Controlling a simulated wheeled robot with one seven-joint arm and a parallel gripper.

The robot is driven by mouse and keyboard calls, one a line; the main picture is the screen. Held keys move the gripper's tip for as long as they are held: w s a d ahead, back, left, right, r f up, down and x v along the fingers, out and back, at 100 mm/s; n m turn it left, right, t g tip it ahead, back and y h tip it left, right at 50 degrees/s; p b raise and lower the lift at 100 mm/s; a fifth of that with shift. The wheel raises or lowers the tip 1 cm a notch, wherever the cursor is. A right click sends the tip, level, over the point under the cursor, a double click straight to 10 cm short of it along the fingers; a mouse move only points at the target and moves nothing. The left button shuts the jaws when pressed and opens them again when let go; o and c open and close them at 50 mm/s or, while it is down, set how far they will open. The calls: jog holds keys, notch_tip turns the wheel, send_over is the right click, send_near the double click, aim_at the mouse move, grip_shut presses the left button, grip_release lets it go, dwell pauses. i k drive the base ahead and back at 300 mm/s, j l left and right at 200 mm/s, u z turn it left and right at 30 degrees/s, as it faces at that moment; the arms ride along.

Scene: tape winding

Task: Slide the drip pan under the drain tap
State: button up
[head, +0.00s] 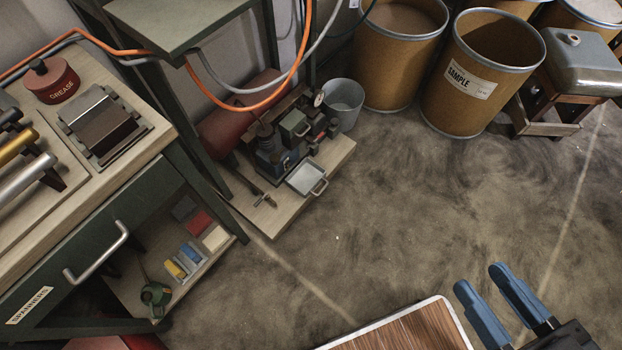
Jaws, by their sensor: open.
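The drip pan (304,179) is a small, shallow, light grey square tray with a wire handle on its front right side. It sits on a low wooden platform (325,167), in front of a small dark compressor-like machine (278,158), and looks empty. A small T-shaped metal fitting (264,201) is at the platform's left, beside the pan; I cannot tell whether it is the drain tap. No other tap is clear among the machine's small parts. My gripper (478,278) has blue fingers, spread apart and empty, at the bottom right, far from the pan.
A grey bucket (344,104) stands behind the pan. Brown drums (478,80) line the back. A green workbench (110,215) with a shelf fills the left, and an orange hose (300,55) hangs above the machine. The concrete floor (400,215) between gripper and platform is clear.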

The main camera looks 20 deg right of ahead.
aim_at(305, 177)
jog(key=i+l+u, duration=0.1)
jog(key=i+l, duration=0.15)
jog(key=i+l+u, duration=0.25)
jog(key=i+l, duration=0.2)
jog(key=l, duration=0.2)
jog(key=i+l+u, duration=0.15)
jog(key=l, duration=0.2)
jog(key=i+l+u, duration=0.1)
jog(key=i+l, duration=0.15)
jog(key=i+l+u, duration=0.15)
jog(key=l, duration=0.35)
jog(key=i+l+u, duration=0.1)
jog(key=l, duration=0.3)
jog(key=i+l+u, duration=0.15)
jog(key=l, duration=0.3)
jog(key=i+j, duration=0.05)
jog(key=i, duration=0.05)
